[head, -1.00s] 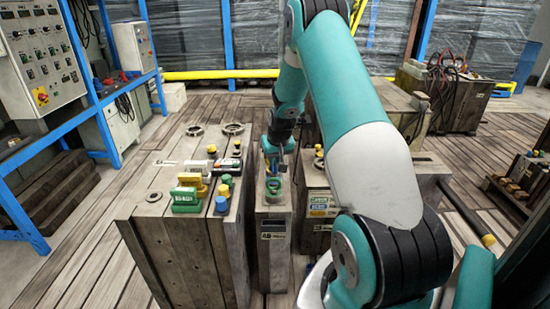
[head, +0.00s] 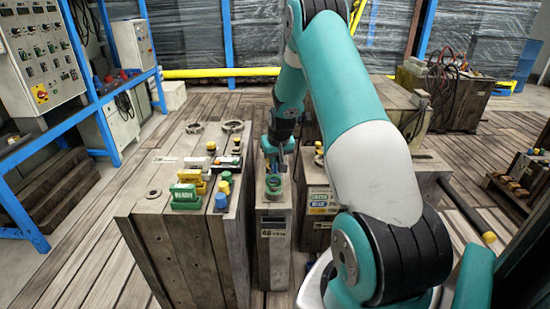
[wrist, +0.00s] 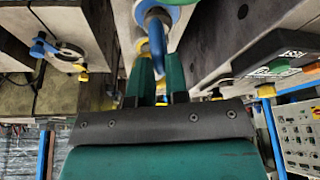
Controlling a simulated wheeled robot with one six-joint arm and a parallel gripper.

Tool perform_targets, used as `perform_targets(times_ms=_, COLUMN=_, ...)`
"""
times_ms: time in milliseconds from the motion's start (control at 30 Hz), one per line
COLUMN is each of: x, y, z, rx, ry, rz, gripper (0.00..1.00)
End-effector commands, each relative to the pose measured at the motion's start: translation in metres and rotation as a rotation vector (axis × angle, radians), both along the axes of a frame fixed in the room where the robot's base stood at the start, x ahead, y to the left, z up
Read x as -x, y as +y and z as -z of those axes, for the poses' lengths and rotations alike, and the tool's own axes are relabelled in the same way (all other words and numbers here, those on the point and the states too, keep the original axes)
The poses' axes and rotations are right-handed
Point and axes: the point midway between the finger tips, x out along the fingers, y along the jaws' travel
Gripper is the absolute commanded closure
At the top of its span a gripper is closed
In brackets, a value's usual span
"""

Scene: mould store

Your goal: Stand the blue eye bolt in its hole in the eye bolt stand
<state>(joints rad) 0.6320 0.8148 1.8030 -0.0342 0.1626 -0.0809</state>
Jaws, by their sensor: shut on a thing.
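My gripper (wrist: 157,68) is shut on the blue eye bolt (wrist: 156,38), which shows as a blue rod between the green fingers in the wrist view. In the head view my gripper (head: 274,158) is above a narrow grey block, and the bolt is too small there to make out clearly. Just below it, on the block's top, is a small green round piece (head: 273,186). In the wrist view a round piece with a blue rim and grey middle (wrist: 165,6) lies at the bolt's far end. I cannot tell whether the bolt touches it, or which piece is the eye bolt stand.
The narrow block (head: 273,262) stands between a wide left block (head: 180,255) and another on the right (head: 313,225). The left block carries green blocks (head: 185,197), a blue-topped piece (head: 222,200) and rings (head: 232,127). Gaps run between the blocks.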

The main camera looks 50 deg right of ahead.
Motion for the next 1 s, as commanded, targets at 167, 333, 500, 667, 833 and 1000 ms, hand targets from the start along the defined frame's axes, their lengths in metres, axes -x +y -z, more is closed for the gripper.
perform_targets(times_ms=167, x=-0.0004, y=-0.0002, z=-0.0008, rx=0.001, ry=-0.002, rz=0.0, gripper=1.0)
perform_targets(times_ms=333, x=-0.0003, y=-0.0002, z=-0.0005, rx=0.001, ry=-0.001, rz=0.0, gripper=1.0)
perform_targets(times_ms=500, x=-0.0003, y=-0.0002, z=0.0015, rx=0.001, ry=-0.001, rz=0.0, gripper=1.0)
perform_targets(times_ms=667, x=-0.0004, y=-0.0002, z=0.004, rx=0.001, ry=-0.002, rz=0.0, gripper=1.0)
perform_targets(times_ms=833, x=-0.0004, y=-0.0003, z=0.0064, rx=0.001, ry=-0.002, rz=0.0, gripper=1.0)
perform_targets(times_ms=1000, x=-0.0004, y=-0.0003, z=0.009, rx=0.001, ry=-0.002, rz=0.0, gripper=1.0)
